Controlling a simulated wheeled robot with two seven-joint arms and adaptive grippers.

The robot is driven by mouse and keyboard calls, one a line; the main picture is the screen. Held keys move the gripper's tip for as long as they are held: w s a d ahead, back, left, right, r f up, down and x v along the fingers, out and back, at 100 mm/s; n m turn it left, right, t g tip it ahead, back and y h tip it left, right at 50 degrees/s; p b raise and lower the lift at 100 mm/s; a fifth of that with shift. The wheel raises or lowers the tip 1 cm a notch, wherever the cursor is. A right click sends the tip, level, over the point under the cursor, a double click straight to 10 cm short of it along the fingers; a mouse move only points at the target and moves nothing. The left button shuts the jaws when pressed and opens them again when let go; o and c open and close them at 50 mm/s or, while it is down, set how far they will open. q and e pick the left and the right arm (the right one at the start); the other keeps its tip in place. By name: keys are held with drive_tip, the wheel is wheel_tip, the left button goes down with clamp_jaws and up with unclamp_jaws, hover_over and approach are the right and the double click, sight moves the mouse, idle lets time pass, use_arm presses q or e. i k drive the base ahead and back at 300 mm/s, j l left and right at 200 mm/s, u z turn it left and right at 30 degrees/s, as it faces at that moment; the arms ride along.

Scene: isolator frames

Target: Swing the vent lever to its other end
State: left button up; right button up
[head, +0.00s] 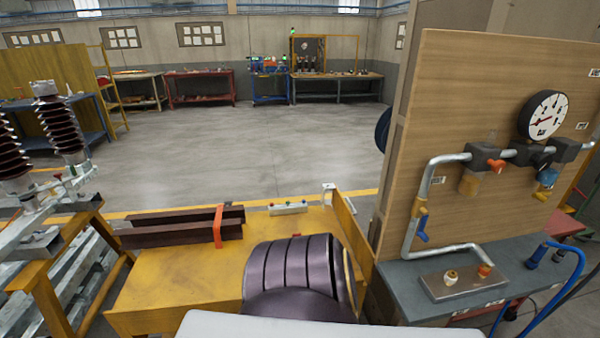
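A wooden panel (470,90) at the right carries a pipe run with a round dial gauge (543,114). A red-orange handle (496,165) sits on the upper pipe, left of the gauge. Another blue part (547,177) is below the gauge. I cannot tell from the picture which of these is the vent lever. Neither of my grippers is in view.
A grey bench (400,282) under the panel holds a metal plate (462,284) with fittings; blue hoses (565,290) lie at its right. A yellow table (165,285) with dark beams and a dark ribbed drum (300,270) stands in front. Open floor (270,150) lies beyond.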

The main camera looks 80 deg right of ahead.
sight(422, 210)
drive_tip(key=z, duration=0.45)
drive_tip(key=k+z, duration=0.1)
drive_tip(key=z, duration=1.2)
drive_tip(key=l+z, duration=0.1)
drive_tip(key=z, duration=0.35)
drive_tip(key=k+l+z, duration=0.1)
drive_tip(key=z, duration=0.8)
drive_tip(key=l+z, duration=0.1)
drive_tip(key=z, duration=0.3)
